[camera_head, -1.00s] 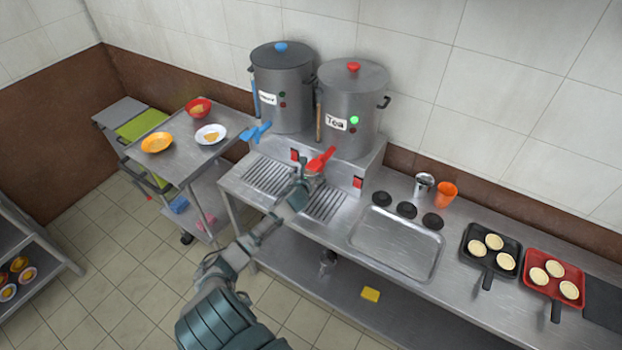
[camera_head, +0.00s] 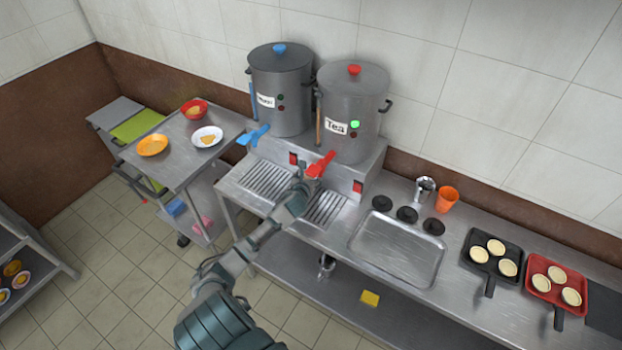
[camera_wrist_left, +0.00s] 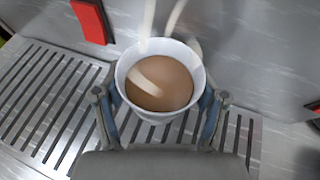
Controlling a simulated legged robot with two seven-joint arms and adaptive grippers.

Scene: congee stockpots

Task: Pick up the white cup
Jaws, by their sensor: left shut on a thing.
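The white cup (camera_wrist_left: 160,116) is held upright between the fingers of my left gripper (camera_wrist_left: 160,122) in the left wrist view. It is filled with milky brown liquid. Pale streams of liquid show above the cup, with one crossing over its contents. In the head view my left gripper (camera_head: 303,185) is under the red tap (camera_head: 320,164) of the Tea pot (camera_head: 351,106), above the drip grate. The cup is hidden by my gripper there. My right gripper is not in view.
A second stockpot (camera_head: 281,92) with a blue tap (camera_head: 254,135) stands left of the Tea pot. A metal tray (camera_head: 396,248), an orange cup (camera_head: 447,199) and pans (camera_head: 553,281) are to the right. A cart (camera_head: 180,160) with plates stands left of the counter.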

